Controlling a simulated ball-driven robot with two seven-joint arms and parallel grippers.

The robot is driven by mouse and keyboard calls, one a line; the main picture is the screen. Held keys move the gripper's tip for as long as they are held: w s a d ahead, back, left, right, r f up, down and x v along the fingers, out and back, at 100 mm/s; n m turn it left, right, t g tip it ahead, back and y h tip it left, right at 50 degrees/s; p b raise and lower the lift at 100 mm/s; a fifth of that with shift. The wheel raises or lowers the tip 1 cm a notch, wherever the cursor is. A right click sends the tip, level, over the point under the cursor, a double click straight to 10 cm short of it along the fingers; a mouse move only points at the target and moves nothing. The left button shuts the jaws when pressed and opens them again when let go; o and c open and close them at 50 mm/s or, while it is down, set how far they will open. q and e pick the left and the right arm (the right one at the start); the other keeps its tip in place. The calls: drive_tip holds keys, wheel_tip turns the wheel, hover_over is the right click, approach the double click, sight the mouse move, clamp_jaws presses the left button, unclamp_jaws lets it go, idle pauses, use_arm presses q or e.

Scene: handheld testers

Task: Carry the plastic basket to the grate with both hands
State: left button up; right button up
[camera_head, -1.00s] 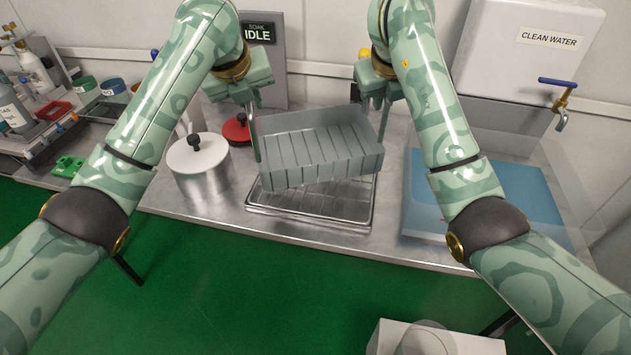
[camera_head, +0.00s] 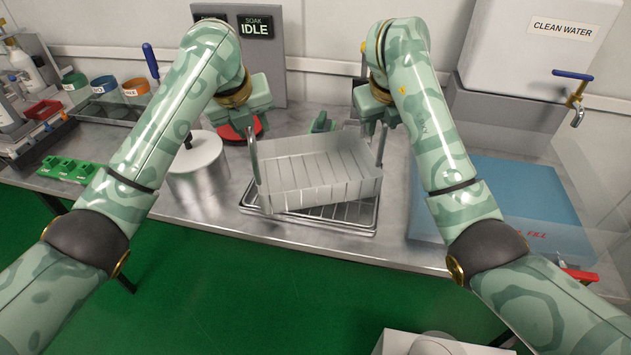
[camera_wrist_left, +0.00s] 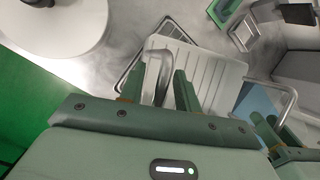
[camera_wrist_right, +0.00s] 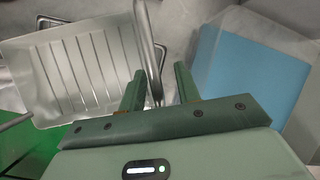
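The pale translucent plastic basket (camera_head: 320,185) sits over the wire grate (camera_head: 365,217) on the steel counter, turned slightly askew to it. It appears to rest on the grate, though contact underneath is hidden. My left gripper (camera_head: 250,128) is at the basket's left handle (camera_head: 256,165). In the left wrist view, the fingers (camera_wrist_left: 158,88) stand apart on both sides of the handle, with gaps. My right gripper (camera_head: 376,122) is at the right handle (camera_head: 382,145). In the right wrist view, its fingers (camera_wrist_right: 157,88) are also apart around the handle bar (camera_wrist_right: 147,45).
A lidded steel pot (camera_head: 198,165) stands left of the basket. A red lid (camera_head: 240,130) lies behind. A blue-filled clear tank (camera_head: 510,200) is at the right, below the clean water container (camera_head: 540,45). A soak sign (camera_head: 256,26) reads IDLE.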

use_arm(q)
drive_tip(key=shift+r, duration=0.3)
use_arm(e)
drive_tip(key=shift+r, duration=0.2)
use_arm(q)
drive_tip(key=v, duration=1.1)
drive_tip(key=shift+s, duration=0.2)
use_arm(e)
drive_tip(key=v, duration=1.1)
use_arm(q)
drive_tip(key=shift+r, duration=0.15)
use_arm(e)
drive_tip(key=shift+s+a+r, duration=0.1)
drive_tip(key=shift+s+r, duration=0.05)
drive_tip(key=shift+r, duration=0.05)
